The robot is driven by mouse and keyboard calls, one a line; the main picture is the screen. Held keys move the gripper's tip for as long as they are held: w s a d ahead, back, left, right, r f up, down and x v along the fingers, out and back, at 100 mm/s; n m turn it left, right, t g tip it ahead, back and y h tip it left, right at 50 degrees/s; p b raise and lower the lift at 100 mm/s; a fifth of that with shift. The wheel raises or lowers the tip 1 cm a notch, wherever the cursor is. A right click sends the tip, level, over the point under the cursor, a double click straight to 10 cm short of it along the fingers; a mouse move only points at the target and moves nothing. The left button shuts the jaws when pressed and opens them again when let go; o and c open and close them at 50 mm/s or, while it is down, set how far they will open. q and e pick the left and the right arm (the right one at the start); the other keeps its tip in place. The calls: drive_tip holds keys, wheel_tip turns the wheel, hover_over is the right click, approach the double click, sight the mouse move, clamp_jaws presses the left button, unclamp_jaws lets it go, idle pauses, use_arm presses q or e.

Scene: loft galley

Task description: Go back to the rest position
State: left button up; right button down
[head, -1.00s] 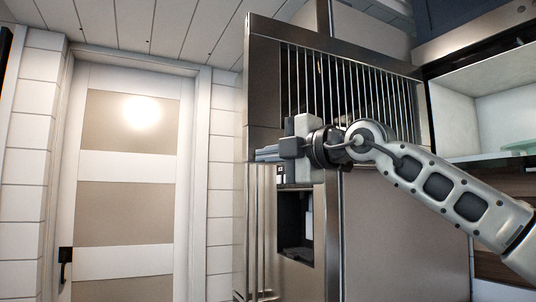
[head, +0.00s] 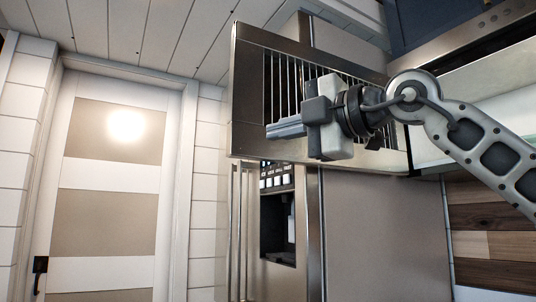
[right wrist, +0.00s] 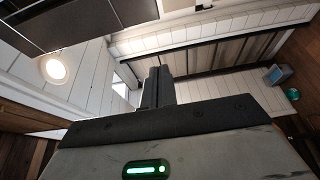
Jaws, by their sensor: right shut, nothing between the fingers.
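My right gripper (head: 285,129) is shut and empty. My right arm comes in from the right edge. My left gripper is in neither view.
A tall steel fridge (head: 380,225) with a dispenser recess and long vertical handles stands behind the right arm. A panelled door (head: 105,220) is at left.

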drive_tip(key=shift+s+d, duration=0.2)
drive_tip(key=shift+s, duration=0.3)
drive_tip(key=shift+s+d, duration=0.2)
drive_tip(key=shift+s, duration=0.25)
